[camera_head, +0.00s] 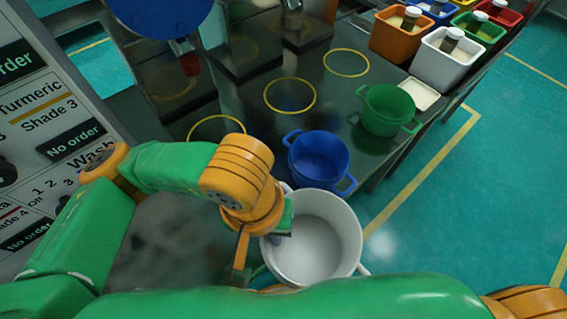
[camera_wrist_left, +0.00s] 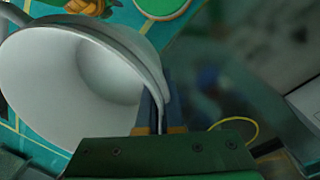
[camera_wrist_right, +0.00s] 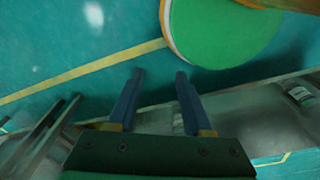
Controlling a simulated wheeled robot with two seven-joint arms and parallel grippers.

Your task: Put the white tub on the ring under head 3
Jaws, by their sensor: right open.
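The white tub (camera_head: 318,245) is at the lower middle of the head view, upright and open-topped, and appears raised near the table's front edge. My left gripper (camera_head: 283,222) is at its left rim. In the left wrist view the gripper (camera_wrist_left: 162,112) is shut on the wall of the white tub (camera_wrist_left: 70,85), which looks empty inside. Three yellow rings lie on the dark table: near left (camera_head: 217,131), middle (camera_head: 290,95) and far right (camera_head: 346,62). No head numbers are readable. My right gripper (camera_wrist_right: 158,100) is open and empty; it cannot be made out in the head view.
A blue tub (camera_head: 318,160) and a green tub (camera_head: 387,110) stand on the table's right side, near the rings. Coloured bins, including a white one (camera_head: 445,58), stand at the upper right. A sign panel (camera_head: 40,130) is at left. The rings look empty.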

